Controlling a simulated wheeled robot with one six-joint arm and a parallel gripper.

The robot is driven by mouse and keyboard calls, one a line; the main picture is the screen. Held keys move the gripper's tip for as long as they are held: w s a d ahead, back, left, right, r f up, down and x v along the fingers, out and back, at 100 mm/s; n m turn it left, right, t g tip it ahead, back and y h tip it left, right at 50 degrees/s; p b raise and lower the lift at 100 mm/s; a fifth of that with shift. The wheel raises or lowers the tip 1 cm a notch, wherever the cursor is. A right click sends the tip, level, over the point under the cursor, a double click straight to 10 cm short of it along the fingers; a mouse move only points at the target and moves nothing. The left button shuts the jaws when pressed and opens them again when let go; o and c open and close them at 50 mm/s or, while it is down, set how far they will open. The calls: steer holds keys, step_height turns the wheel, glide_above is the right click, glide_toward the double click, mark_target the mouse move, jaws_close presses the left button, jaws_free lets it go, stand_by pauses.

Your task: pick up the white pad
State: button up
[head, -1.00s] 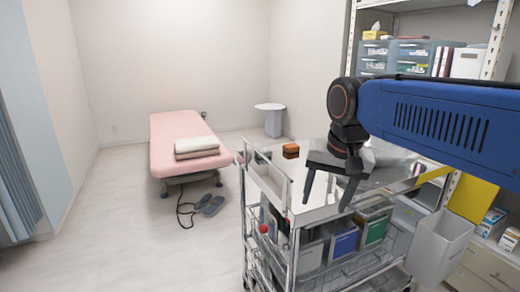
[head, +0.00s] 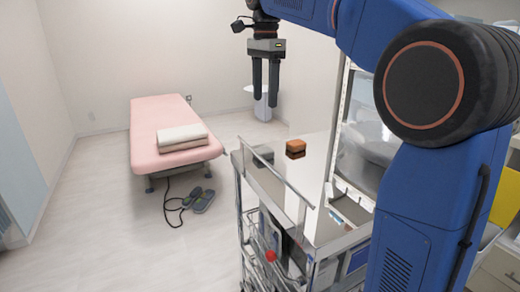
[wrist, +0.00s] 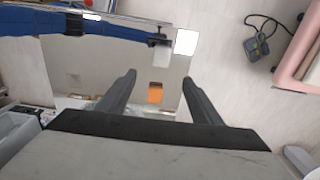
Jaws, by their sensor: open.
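A folded white cloth (head: 180,135) lies on a beige one on the pink bed. My gripper (head: 265,98) points down, open and empty, high above the cart's far side in the head view. In the wrist view its two fingers (wrist: 165,82) are spread, with an orange-brown block (wrist: 155,93) showing between them, well below.
The metal cart (head: 312,228) has a rail on its left side. A clear-sided container stands to the right.

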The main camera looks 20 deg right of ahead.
glide_toward(264, 150)
step_height(264, 150, down, 9)
steer(key=shift+w+r, duration=0.1)
steer(key=c, duration=1.2)
step_height(264, 150, up, 10)
steer(key=shift+r, duration=0.1)
stand_by(0.5)
